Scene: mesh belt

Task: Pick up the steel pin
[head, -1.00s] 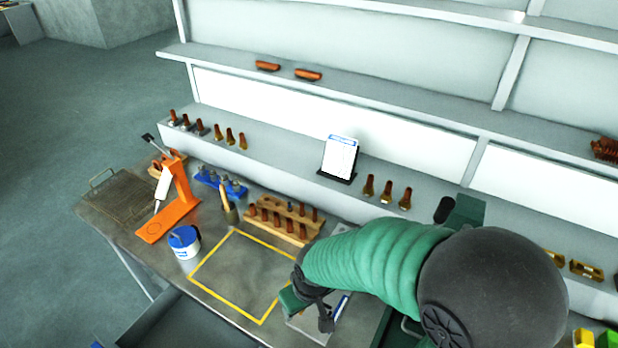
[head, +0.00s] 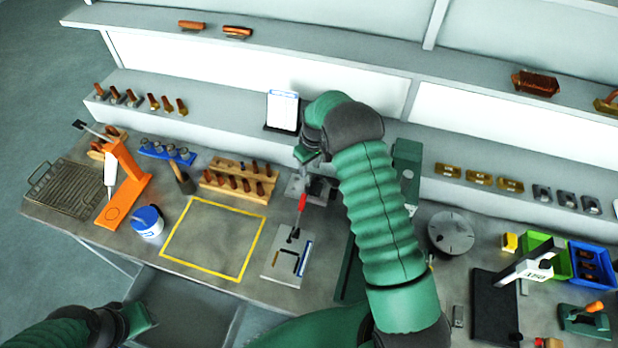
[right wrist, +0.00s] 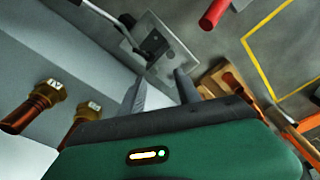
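A wooden rack (head: 225,188) on the bench holds several brown-handled pieces in two rows. A small dark piece (head: 241,167) in its back row may be the steel pin; it is too small to be sure. A blue holder (head: 150,153) left of the rack carries several grey metal pieces (head: 171,149). My right gripper (head: 308,157) is raised near the shelf edge, right of the rack. In the right wrist view its fingers (right wrist: 163,88) are apart with nothing between them. My left gripper (head: 142,317) is low at the bottom left; its fingers are unclear.
A red-handled lever tool (head: 302,202) stands below my right gripper, behind a grey slotted plate (head: 290,252). A card stand (head: 283,112) is close by on the shelf. An orange stand (head: 125,185) and blue-white tin (head: 147,222) are left. The yellow-outlined area (head: 213,238) is clear.

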